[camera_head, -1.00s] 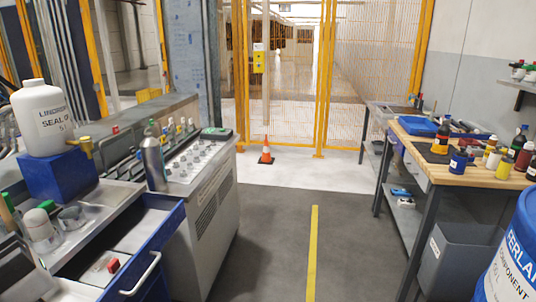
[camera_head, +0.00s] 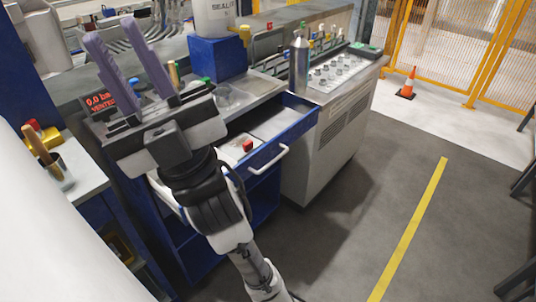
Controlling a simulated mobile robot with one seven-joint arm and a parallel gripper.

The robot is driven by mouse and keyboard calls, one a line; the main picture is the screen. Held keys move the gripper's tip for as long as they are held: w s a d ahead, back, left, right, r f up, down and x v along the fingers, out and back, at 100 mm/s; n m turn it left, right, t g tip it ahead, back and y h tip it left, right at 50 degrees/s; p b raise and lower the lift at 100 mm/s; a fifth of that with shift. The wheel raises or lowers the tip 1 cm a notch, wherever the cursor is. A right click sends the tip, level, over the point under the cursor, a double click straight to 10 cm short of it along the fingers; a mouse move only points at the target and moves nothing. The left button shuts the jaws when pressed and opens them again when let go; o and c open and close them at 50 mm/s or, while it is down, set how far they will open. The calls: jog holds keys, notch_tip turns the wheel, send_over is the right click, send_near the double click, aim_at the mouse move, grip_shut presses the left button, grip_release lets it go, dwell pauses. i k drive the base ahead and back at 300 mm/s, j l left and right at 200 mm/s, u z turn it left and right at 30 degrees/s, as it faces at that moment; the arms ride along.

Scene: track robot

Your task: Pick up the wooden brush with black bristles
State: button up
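I cannot make out a brush with black bristles for sure. A brown wooden-looking handle (camera_head: 40,146) leans out of a small grey cup (camera_head: 61,174) on the left-hand surface, and any bristles on it are hidden. A tan stick-like handle (camera_head: 173,73) shows just right of my gripper, partly covered by it. My gripper (camera_head: 113,32) is raised over the workbench side with its two purple fingers well apart. Nothing shows between them. It hides part of the bench behind it.
An open blue drawer (camera_head: 292,133) holds a small red object (camera_head: 247,146) and juts out right of my arm. A metal bottle (camera_head: 299,62) stands on the grey cabinet (camera_head: 335,125). An orange cone (camera_head: 408,83) stands far off. The floor by the yellow line (camera_head: 412,232) is clear.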

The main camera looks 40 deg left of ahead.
aim_at(172, 65)
jog(key=u, duration=1.6)
